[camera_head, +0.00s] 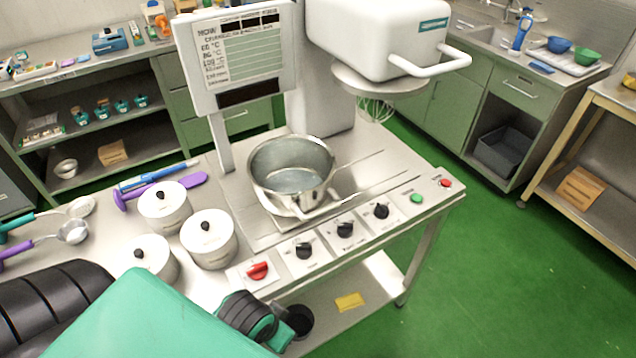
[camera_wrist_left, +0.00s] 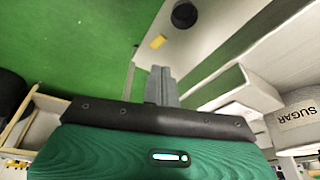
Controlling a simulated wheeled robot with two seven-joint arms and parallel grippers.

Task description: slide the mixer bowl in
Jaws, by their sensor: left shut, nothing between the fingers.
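The steel mixer bowl (camera_head: 291,168) stands upright on a light base on the steel bench, to the left of and in front of the whisk (camera_head: 376,108). The whisk hangs under the white mixer head (camera_head: 375,40), and the bowl is not beneath it. Thin rail lines run on the bench to the right of the bowl. In the left wrist view my left gripper (camera_wrist_left: 161,86) is shut and empty, with floor and bench edge around it. In the head view my teal left arm fills the lower left, and the fingers cannot be made out. My right gripper is not in view.
Several white lidded canisters (camera_head: 209,239) stand left of the bowl. Knobs (camera_head: 345,230), a red switch (camera_head: 258,271) and green and red buttons line the bench front. A sign board (camera_head: 240,60) stands behind the bowl. A yellow item (camera_head: 349,302) lies on the lower shelf.

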